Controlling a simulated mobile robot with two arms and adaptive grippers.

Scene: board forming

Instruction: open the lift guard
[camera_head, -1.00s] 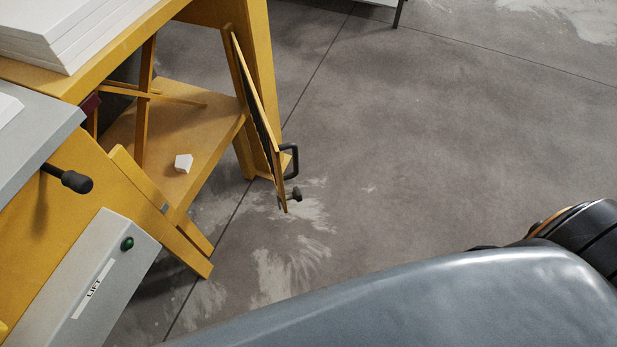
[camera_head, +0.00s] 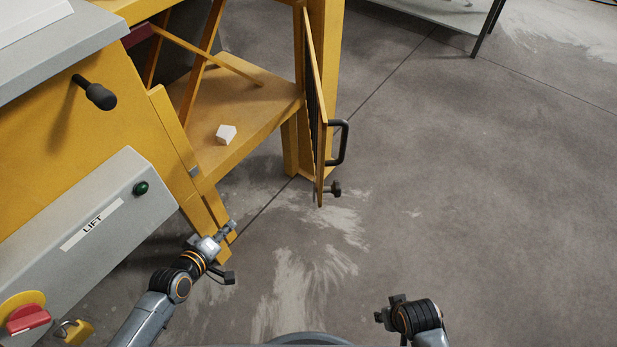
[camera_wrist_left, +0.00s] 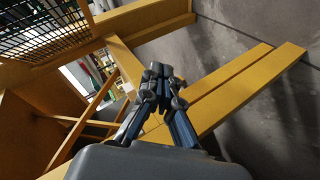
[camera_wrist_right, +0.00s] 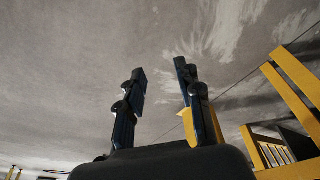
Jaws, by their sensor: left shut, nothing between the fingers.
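The lift guard (camera_head: 316,110) is a yellow-framed panel with dark mesh, seen nearly edge-on in the head view. It stands swung out from the yellow frame, with the opening beside it uncovered. Its black handle (camera_head: 343,143) and a dark knob (camera_head: 332,189) are on its right side. In the left wrist view, dark mesh (camera_wrist_left: 40,28) shows at the upper left. My left gripper (camera_head: 227,230) is shut and empty, near the foot of the yellow leg, left of and apart from the guard. My right gripper (camera_head: 382,312) is low over the floor, open and empty in its wrist view (camera_wrist_right: 162,75).
A grey LIFT box (camera_head: 90,235) with a green button (camera_head: 140,188) and red switch (camera_head: 28,318) is at left. A black lever (camera_head: 96,93) sticks out above. A white block (camera_head: 226,134) lies on the yellow shelf (camera_head: 250,110). The floor at right is clear.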

